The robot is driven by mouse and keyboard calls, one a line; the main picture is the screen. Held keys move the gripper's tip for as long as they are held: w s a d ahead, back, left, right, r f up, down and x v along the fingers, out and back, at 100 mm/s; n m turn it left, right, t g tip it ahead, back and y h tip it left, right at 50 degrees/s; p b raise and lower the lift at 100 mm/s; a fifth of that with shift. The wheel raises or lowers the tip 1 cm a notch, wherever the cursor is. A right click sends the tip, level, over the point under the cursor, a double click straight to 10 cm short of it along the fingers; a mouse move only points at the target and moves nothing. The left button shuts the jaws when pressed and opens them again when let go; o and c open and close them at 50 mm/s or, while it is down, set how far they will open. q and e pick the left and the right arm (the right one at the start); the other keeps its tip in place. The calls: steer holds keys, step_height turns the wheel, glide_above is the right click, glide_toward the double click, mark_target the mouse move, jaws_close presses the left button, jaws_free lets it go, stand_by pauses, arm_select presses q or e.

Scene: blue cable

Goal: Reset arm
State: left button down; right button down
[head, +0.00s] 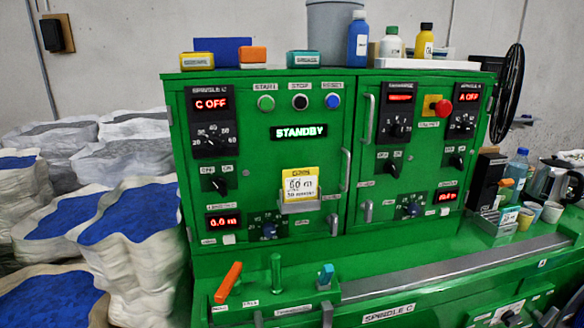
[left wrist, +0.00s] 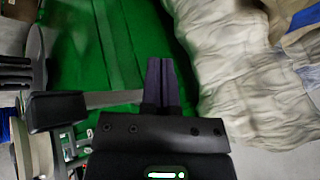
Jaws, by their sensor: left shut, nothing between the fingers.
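My left gripper (left wrist: 160,62) shows in the left wrist view, its two dark fingers pressed together with nothing between them. It is in front of a green surface (left wrist: 95,45), with a pale sack (left wrist: 240,70) to its right in that view. Neither arm shows in the head view. My right gripper is in neither view.
A green control cabinet (head: 258,155) reads STANDBY and C OFF. Open sacks (head: 135,260) with blue contents stand to its left. An orange lever (head: 228,282) rises from the front ledge. Bottles (head: 358,38) stand on top; cups (head: 552,212) and a kettle (head: 552,181) are at right.

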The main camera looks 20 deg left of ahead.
arm_select(q)
steer(key=s+d+f+n+g+b, duration=0.1)
steer(key=s+d+f+b, duration=0.15)
steer(key=s+f, duration=0.4)
steer(key=s+d+f+n+g+b, duration=0.1)
steer(key=s+d+f, duration=0.2)
steer(key=f, duration=0.6)
steer(key=s+d+f+g+h+b, duration=0.1)
steer(key=s+d+f+b, duration=0.1)
steer(key=s+d+f, duration=0.4)
steer(key=s+d+f+g+h+b, duration=0.1)
steer(key=s+d+f+g+b, duration=0.1)
steer(key=s+d+f, duration=0.5)
steer(key=s+d, duration=0.3)
steer(key=d, duration=0.3)
steer(key=shift+m, duration=0.3)
